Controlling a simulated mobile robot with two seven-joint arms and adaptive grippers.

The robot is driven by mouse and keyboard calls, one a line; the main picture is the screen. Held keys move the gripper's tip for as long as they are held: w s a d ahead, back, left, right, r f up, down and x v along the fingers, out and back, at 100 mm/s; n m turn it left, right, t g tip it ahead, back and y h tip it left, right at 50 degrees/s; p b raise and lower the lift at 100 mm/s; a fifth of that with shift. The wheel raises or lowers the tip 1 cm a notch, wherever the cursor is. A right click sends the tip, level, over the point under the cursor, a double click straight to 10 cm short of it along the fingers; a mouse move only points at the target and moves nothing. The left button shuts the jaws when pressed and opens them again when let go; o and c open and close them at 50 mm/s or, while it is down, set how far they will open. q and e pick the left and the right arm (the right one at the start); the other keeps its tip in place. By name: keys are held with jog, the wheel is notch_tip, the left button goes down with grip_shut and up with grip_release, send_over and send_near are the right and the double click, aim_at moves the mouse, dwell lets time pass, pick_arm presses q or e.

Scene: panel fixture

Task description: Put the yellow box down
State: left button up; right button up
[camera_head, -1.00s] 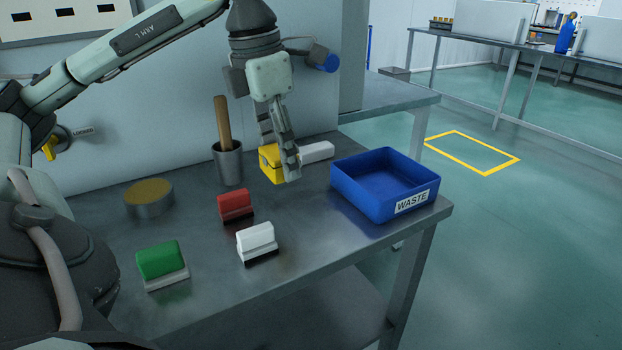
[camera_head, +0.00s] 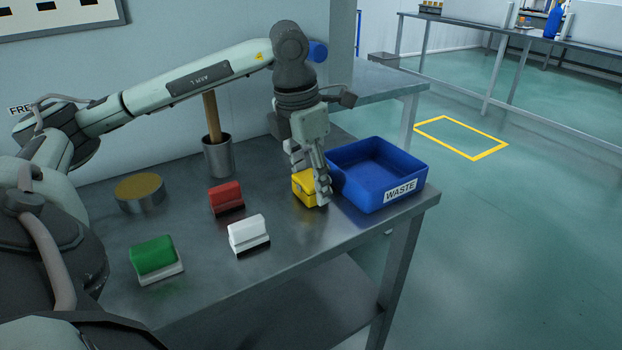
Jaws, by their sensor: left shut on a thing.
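The yellow box (camera_head: 303,190) is at the right part of the steel table, just left of the blue bin. My left gripper (camera_head: 312,186) comes from above and is shut on it. Its fingers hide part of the box. The box is at or very near the table top; I cannot tell whether its underside touches. My right gripper is not in view.
The blue WASTE bin (camera_head: 370,183) stands close to the right of the box. A red block (camera_head: 226,196), a white block (camera_head: 246,232), a green block (camera_head: 153,255), a round tin (camera_head: 139,188) and a cup (camera_head: 218,156) with a wooden handle stand left. Table (camera_head: 285,245) in front is clear.

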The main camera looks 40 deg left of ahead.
aim_at(303, 180)
pick_arm(q)
jog(key=shift+f, duration=0.1)
jog(key=o, duration=1.2)
jog(key=shift+o, duration=0.2)
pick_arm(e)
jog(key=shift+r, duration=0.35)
pick_arm(q)
notch_tip(303, 180, up, 12)
jog(key=s+p, duration=0.1)
jog(key=shift+s+a, duration=0.25)
jog(key=shift+s, duration=0.15)
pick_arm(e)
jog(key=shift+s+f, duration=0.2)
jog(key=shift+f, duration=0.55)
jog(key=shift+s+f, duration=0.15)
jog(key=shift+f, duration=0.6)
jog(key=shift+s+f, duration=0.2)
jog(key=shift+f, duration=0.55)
